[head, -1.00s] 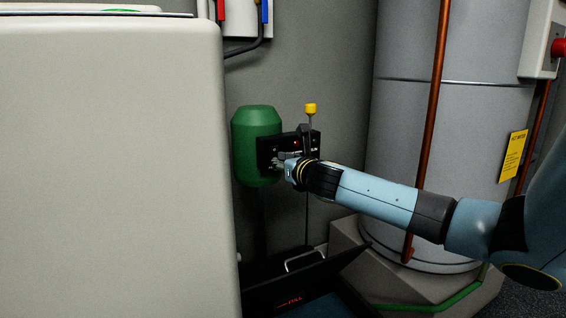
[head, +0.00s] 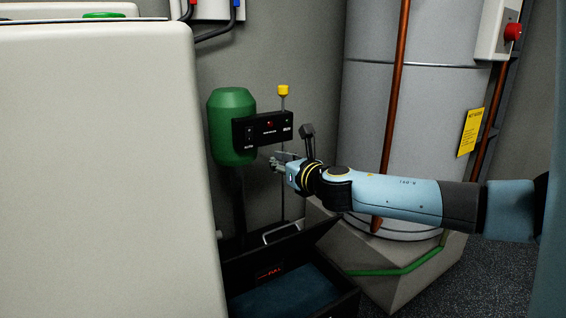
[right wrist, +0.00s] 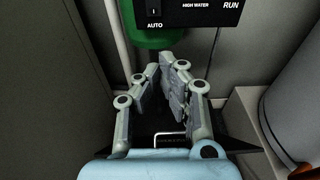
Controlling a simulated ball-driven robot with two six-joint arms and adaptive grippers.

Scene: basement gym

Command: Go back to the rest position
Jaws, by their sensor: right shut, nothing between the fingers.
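My right gripper (head: 279,161) is shut and empty, in front of and just below the black control panel (head: 262,129), apart from it. The right arm reaches in from the right edge of the head view. In the right wrist view my gripper's fingers (right wrist: 165,78) point toward the wall, below the panel (right wrist: 195,10) with its AUTO, HIGH WATER and RUN labels. A rocker switch (right wrist: 154,10) shows above AUTO. My left gripper is not in view.
A green tank (head: 231,125) stands behind the panel's left end. A yellow-topped rod (head: 284,91) rises behind it. An open black box (head: 335,303) lies below my gripper. A large pale cabinet (head: 100,170) fills the left; a grey cylinder (head: 365,125) stands at right.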

